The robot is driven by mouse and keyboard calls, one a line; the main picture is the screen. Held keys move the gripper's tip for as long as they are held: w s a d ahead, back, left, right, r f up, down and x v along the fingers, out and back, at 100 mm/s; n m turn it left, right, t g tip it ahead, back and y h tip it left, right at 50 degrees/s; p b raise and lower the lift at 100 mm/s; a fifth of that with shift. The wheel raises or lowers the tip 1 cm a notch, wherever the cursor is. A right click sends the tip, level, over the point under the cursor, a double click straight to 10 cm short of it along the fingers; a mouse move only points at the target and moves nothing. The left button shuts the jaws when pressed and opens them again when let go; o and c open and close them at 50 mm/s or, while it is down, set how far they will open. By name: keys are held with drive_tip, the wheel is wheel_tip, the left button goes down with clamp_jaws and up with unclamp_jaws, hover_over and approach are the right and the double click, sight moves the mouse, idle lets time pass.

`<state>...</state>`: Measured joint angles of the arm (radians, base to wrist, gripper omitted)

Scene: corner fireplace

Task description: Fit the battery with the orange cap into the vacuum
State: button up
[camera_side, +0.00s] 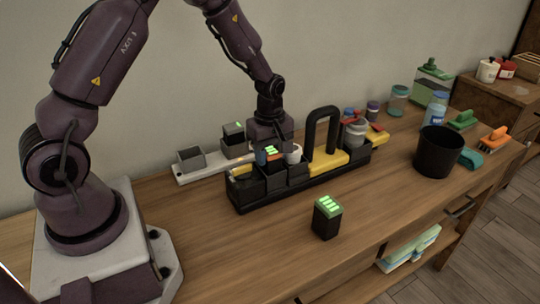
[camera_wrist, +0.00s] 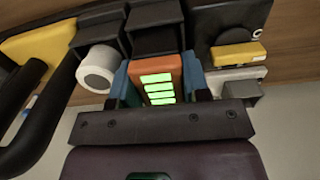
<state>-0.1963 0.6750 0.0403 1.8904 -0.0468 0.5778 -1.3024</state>
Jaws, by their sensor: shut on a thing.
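My gripper (camera_side: 270,154) is shut on the battery with the orange cap (camera_side: 274,153), above or at the black caddy. In the wrist view, the blue fingertips of my gripper (camera_wrist: 158,84) press both sides of this battery (camera_wrist: 173,64); its face shows several green bars. Its lower end is hidden. A yellow body with a tall black loop handle (camera_side: 322,128) stands in the middle of the caddy; I cannot tell if it is the vacuum. Its handle (camera_wrist: 50,105) is at the left in the wrist view. A dark battery with green bars (camera_side: 327,217) stands upright on the table.
The black caddy (camera_side: 255,205) has several compartments. A white roll (camera_wrist: 97,68) is beside the held battery. A white strip (camera_side: 192,177) with grey sockets lies behind the caddy. A black bin (camera_side: 438,152), jars and brushes stand at right. The table front is mostly clear.

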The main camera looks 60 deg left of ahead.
drive_tip(key=shift+f, duration=0.4)
drive_tip(key=shift+f, duration=0.15)
drive_tip(key=o, duration=0.8)
